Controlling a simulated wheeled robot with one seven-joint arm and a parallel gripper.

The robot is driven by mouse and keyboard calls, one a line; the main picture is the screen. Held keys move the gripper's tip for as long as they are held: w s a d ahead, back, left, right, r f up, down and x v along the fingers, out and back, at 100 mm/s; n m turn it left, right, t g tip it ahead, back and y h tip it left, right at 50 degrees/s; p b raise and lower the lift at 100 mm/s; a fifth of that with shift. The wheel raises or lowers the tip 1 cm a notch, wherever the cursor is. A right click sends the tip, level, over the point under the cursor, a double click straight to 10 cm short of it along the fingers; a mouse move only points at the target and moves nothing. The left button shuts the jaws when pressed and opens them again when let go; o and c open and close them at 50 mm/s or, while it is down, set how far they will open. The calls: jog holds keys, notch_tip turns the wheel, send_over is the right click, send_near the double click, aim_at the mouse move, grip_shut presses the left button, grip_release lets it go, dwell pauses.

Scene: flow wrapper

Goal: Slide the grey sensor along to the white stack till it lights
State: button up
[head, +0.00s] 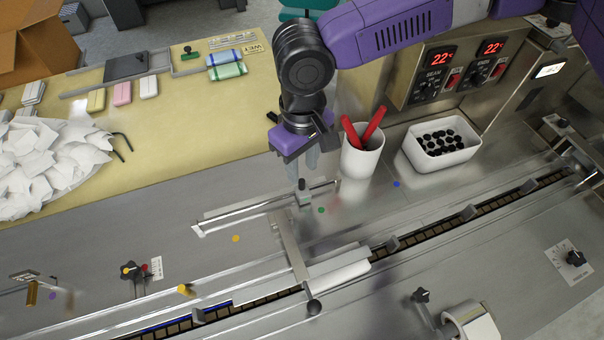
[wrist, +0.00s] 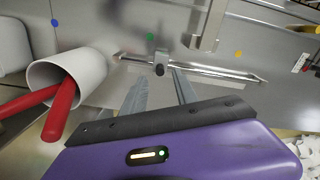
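The grey sensor (head: 304,195) is a small block with a dark knob, sitting near the right end of a slim metal rail (head: 245,213). In the wrist view the sensor (wrist: 160,63) shows just beyond my fingertips, with the rail running to its right. My gripper (head: 299,172) is open above the sensor, its two grey fingers (wrist: 161,77) spread either side of the knob; I cannot tell whether they touch it. No lit lamp shows on the sensor. A long white block (head: 340,268) lies in the conveyor channel beneath a metal crossbar; whether it is the white stack is unclear.
A white cup (head: 361,157) with red sticks stands close right of my gripper. A white tub (head: 441,146) of black pieces is farther right. The conveyor (head: 425,231) with upright pushers crosses the front. Green (head: 321,210), orange (head: 236,238) and blue (head: 396,184) dots mark the deck.

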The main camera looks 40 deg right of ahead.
jog(key=shift+r, duration=1.4)
